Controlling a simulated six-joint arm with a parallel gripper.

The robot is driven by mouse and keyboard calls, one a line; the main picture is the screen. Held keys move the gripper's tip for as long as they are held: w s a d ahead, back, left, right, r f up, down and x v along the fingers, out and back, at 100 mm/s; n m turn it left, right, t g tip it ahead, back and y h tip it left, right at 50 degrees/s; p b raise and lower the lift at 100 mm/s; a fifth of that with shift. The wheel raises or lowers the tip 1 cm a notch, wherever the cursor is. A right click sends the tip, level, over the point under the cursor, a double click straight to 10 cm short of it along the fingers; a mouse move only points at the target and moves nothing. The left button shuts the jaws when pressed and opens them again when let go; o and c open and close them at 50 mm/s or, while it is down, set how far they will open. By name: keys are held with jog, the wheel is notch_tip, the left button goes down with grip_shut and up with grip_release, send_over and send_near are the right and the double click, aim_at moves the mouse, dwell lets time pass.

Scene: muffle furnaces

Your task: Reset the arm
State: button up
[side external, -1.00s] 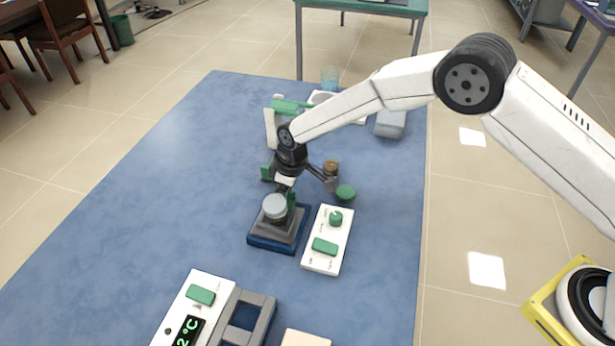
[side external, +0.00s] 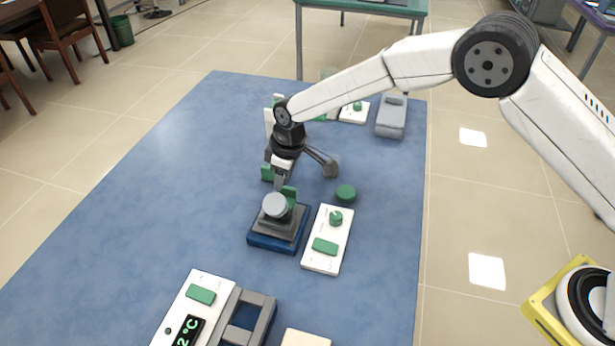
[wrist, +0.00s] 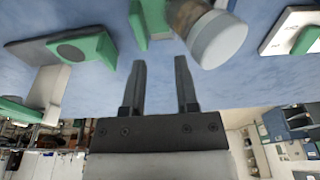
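My arm reaches in from the right over the blue mat. My gripper (side external: 280,180) points down just above and behind a round grey-white lidded item (side external: 275,206), which stands on a dark grey and blue base (side external: 278,238). In the wrist view, the two fingers of my gripper (wrist: 160,65) stand apart with nothing between them. A cylinder with a pale cap (wrist: 218,40) and brownish body lies just right of the fingertips there.
A white control box (side external: 328,240) with a green knob and button stands right of the base. A furnace-like unit with a display (side external: 195,310) is at the front. A grey device (side external: 391,117) stands at the back. The mat's left side is clear.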

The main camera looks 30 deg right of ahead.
jog(key=shift+d, duration=0.1)
jog(key=shift+s+d+r, duration=0.1)
jog(key=shift+d+r, duration=0.25)
jog(key=shift+d, duration=0.15)
jog(key=s+d+r+m+t+h, duration=0.1)
jog(key=s+d+r+m, duration=0.25)
jog(key=s+d, duration=0.55)
jog(key=s+d+r+m, duration=0.3)
jog(key=s+d+r, duration=0.3)
jog(key=d, duration=0.5)
jog(key=s+d+f+m, duration=0.1)
jog(key=s+d+m, duration=0.1)
jog(key=s, duration=0.8)
jog(key=shift+s+d+f, duration=0.2)
jog(key=shift+s+d, duration=0.15)
jog(key=shift+d, duration=0.45)
jog(key=shift+m, duration=0.25)
